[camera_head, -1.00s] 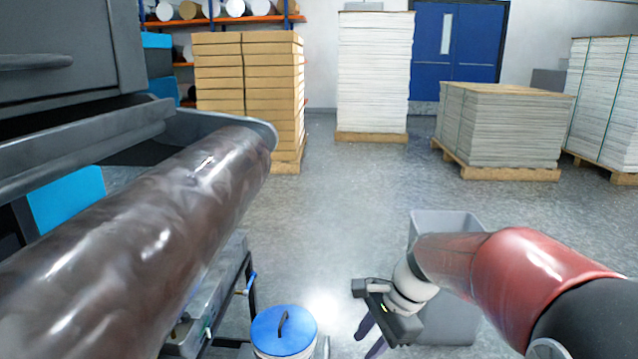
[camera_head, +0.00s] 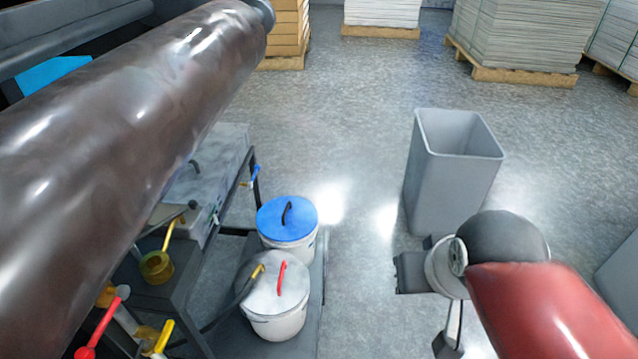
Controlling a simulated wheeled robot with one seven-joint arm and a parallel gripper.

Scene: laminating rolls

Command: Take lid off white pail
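Two white pails stand side by side on the low platform. The nearer pail (camera_head: 277,325) has a pale grey-white lid (camera_head: 268,284) with a red handle, and a dark hose with a yellow end meets this lid. The farther pail (camera_head: 303,250) has a blue lid (camera_head: 270,217) with a black handle. Both lids sit on their pails. My gripper (camera_head: 450,340) is at the lower right, to the right of the pails and apart from them. It points downward, and I see nothing held in it. Its fingers are partly hidden and seen edge-on, so their opening is unclear.
A grey bin (camera_head: 452,170) stands on the floor beyond my gripper. A large dark roll (camera_head: 130,140) overhangs the left side. A bench with trays, a yellow cup (camera_head: 156,266) and red and yellow handles (camera_head: 98,330) is left of the pails. Open floor lies between pails and bin.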

